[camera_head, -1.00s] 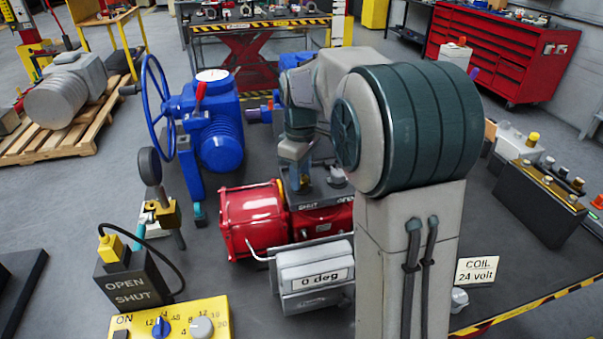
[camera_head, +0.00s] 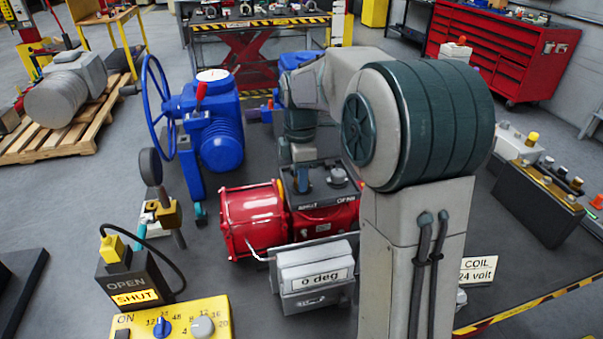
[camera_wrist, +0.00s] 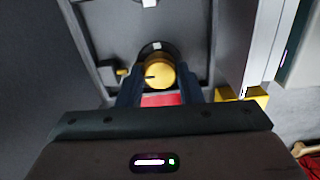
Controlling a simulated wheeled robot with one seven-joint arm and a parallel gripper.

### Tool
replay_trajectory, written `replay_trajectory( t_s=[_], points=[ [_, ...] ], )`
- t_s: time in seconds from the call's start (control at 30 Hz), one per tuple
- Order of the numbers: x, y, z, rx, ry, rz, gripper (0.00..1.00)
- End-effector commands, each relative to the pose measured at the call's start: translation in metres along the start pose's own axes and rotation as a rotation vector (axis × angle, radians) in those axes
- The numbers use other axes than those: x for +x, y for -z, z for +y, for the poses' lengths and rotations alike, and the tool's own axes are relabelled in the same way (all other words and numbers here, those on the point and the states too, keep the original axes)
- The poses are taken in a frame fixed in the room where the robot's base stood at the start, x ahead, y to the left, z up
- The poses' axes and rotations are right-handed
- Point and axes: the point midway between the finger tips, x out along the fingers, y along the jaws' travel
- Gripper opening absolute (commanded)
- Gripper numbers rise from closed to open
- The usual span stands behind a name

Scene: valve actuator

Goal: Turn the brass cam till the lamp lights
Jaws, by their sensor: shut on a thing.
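The brass cam (camera_wrist: 157,76) shows in the wrist view as a round yellow piece with a dark mark on its left side. My gripper (camera_wrist: 161,92) has one dark finger at each side of it and is shut on it. In the head view my gripper (camera_head: 302,182) is down at the dark switch box (camera_head: 322,186) on top of the red actuator (camera_head: 252,218); the cam itself is hidden there. The lamp box (camera_head: 127,284) at lower left has its SHUT panel (camera_head: 135,298) glowing yellow; its OPEN panel is dark.
A blue valve with a handwheel (camera_head: 157,108) stands left of the red actuator. A grey box reading 0 deg (camera_head: 312,278) is in front of it. A yellow control panel (camera_head: 180,318) lies below the lamp box. My arm hides part of the right side.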

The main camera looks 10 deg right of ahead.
Motion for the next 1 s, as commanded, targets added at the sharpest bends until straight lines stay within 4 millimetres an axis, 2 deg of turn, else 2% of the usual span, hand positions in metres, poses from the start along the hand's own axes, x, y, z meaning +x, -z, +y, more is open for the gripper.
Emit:
replay_trajectory(
  t_s=[0.67,0.7,1.0],
  points=[
    [-0.0008,0.0003,0.0004,-0.06,-0.002,0.001,0.1],
    [-0.0008,0.0003,0.0004,-0.06,-0.002,0.001,0.42],
    [-0.0014,0.0001,0.0002,-0.059,-0.002,0.001,0.42]
  ],
)
